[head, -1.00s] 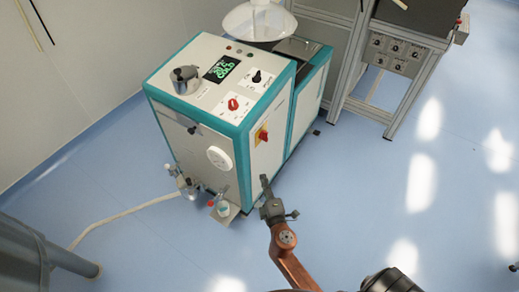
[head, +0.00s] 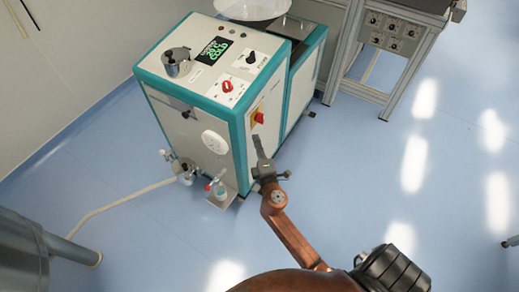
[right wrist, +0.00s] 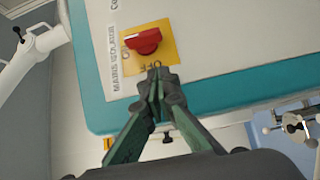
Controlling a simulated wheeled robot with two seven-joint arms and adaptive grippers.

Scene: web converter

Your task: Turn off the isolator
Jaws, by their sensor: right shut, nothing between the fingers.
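The isolator is a red rotary knob (right wrist: 144,41) on a yellow plate (right wrist: 165,58), labelled "MAINS ISOLATOR" in the right wrist view. In the head view the red knob (head: 260,117) is on the right side face of the white and teal machine (head: 215,105). In the right wrist view the knob's handle lies roughly across the picture, and "OFF" is printed on the plate near my fingertips. My left gripper is out of view.
Another red knob (head: 227,86), a black knob (head: 251,57) and a green display (head: 214,51) are on the machine's top panel. A metal frame (head: 360,88) stands at right. Blue floor between is clear.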

